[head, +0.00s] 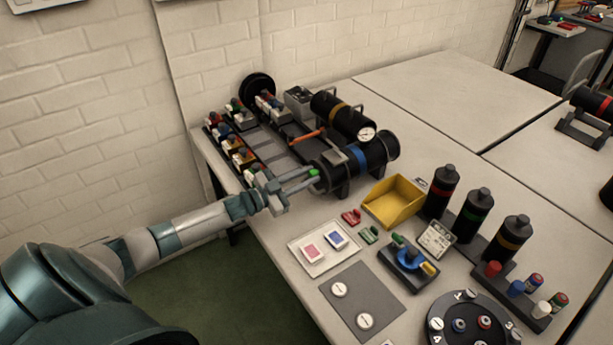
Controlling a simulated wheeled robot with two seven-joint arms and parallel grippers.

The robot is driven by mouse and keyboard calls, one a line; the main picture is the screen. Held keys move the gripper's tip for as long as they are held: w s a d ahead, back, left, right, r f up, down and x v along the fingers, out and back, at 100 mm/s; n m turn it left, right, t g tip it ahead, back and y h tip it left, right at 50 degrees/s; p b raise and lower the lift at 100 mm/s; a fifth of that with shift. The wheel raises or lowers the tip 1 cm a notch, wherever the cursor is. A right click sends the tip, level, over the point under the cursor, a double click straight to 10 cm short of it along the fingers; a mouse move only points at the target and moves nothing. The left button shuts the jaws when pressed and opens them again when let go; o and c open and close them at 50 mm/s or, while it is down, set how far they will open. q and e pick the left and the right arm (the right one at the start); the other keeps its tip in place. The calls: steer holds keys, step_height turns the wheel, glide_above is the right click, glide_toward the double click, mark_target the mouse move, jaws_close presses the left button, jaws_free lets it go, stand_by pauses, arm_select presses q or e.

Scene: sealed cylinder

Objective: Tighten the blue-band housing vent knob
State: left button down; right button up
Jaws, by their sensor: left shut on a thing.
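The blue-band housing (374,158) is a black cylinder lying on its side on a stand, with a blue ring around it. A small green knob (314,173) shows at its near left end. My left gripper (311,178) reaches in from the left and is shut at that green knob, its fingers partly hiding it. Whether the knob is fully seated cannot be told. A second black housing with a yellow band (338,108) lies behind it, with a round white gauge (367,134) between them. My right gripper is not in view.
A yellow open bin (378,212) stands just right of the gripper. Black bottles (440,190) stand further right. A white tray (323,262) with cards and a grey mat (345,317) lie in front. Racks of small parts (233,155) stand behind the arm.

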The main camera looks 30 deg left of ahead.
arm_select(q)
steer(key=n, duration=0.3)
steer(key=shift+n, duration=0.4)
steer(key=n, duration=0.2)
steer(key=shift+n, duration=0.4)
steer(key=n+b, duration=0.1)
steer(key=n, duration=0.2)
steer(key=shift+f, duration=0.1)
steer(key=shift+d+n+b, duration=0.1)
steer(key=shift+n+b, duration=0.35)
steer(key=shift+n, duration=1.35)
steer(key=c, duration=1.6)
jaws_free()
steer(key=shift+o, duration=0.2)
steer(key=shift+s, duration=0.15)
